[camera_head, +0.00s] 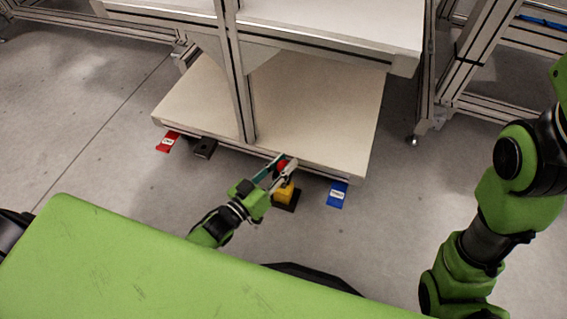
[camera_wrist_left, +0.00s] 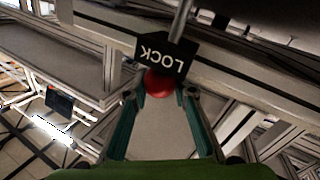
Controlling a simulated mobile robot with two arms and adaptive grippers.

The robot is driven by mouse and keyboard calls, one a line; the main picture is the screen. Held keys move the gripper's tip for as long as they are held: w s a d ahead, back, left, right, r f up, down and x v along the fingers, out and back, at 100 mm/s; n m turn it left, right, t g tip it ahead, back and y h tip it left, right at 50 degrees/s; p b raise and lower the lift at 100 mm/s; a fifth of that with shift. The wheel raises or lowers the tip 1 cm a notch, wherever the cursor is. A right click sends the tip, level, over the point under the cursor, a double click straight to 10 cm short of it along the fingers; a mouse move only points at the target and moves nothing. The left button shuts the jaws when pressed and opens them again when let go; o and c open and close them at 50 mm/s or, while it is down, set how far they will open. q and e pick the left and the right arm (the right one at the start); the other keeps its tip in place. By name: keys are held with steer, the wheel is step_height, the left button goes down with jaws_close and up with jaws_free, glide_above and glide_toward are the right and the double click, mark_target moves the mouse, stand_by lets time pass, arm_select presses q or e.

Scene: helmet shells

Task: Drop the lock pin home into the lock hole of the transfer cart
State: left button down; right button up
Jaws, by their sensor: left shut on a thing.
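The lock pin's red ball knob (camera_head: 283,163) is between the fingers of my left gripper (camera_head: 281,169), at the front edge of the cart's lower deck (camera_head: 310,115). In the left wrist view the red knob (camera_wrist_left: 160,84) sits between the two fingertips (camera_wrist_left: 164,93), and the gripper is shut on it. Just beyond it is a black block marked LOCK (camera_wrist_left: 167,52), with a metal rod (camera_wrist_left: 181,20) running out past it. The lock hole is not visible, and how deep the pin sits cannot be told. My right gripper is out of frame.
A yellow block on a dark base (camera_head: 285,194) is just below my left gripper. A red plate (camera_head: 167,142), a black piece (camera_head: 204,148) and a blue plate (camera_head: 337,195) lie along the deck's front edge. Another frame (camera_head: 470,70) stands at right.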

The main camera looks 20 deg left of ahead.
arm_select(q)
steer(key=shift+f, duration=0.15)
steer(key=c, duration=1.6)
jaws_free()
steer(key=shift+v, duration=6.05)
